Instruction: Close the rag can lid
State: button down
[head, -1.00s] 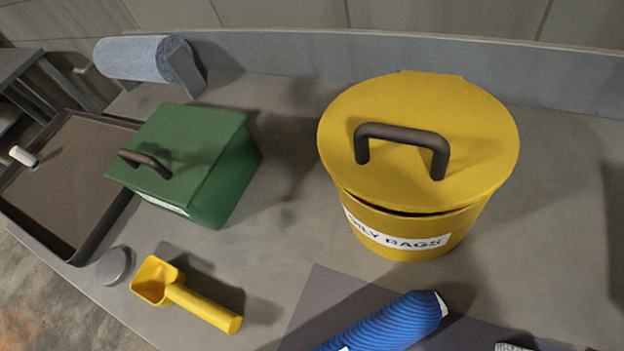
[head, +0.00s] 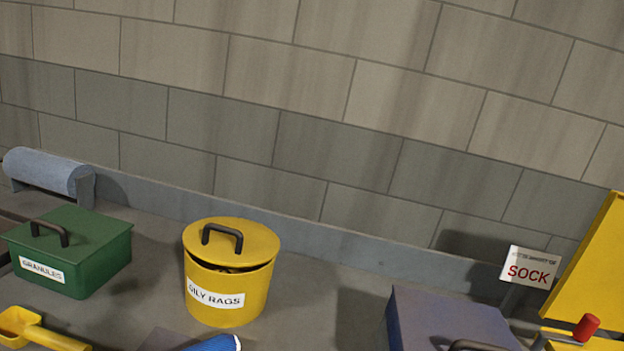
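The yellow rag can (head: 214,300), labelled OILY RAGS, stands upright on the bench in the lower left of the head view. Its yellow lid (head: 262,243) with a dark arched handle (head: 222,233) lies over the top. The lid does not sit flush: a dark gap shows along the front rim, with something dark inside, too small to make out. The lid is nearly level. My gripper is out of the picture, so I cannot see whether it is open or shut, and nothing of it touches the can.
A green GRANULES box (head: 103,260) and a blue roll (head: 48,169) stand left. A yellow scoop (head: 40,335) and blue rolled item (head: 214,344) lie in front. Right are a grey-blue box (head: 450,315), SOCK sign (head: 528,270), yellow panel (head: 590,265) and red knob (head: 587,326). A block wall rises behind.

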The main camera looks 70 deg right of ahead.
aim_at(230, 240)
jog(key=z, duration=0.75)
jog(key=k, duration=0.85)
jog(key=u, duration=0.15)
jog(key=i, duration=1)
jog(key=z, duration=0.05)
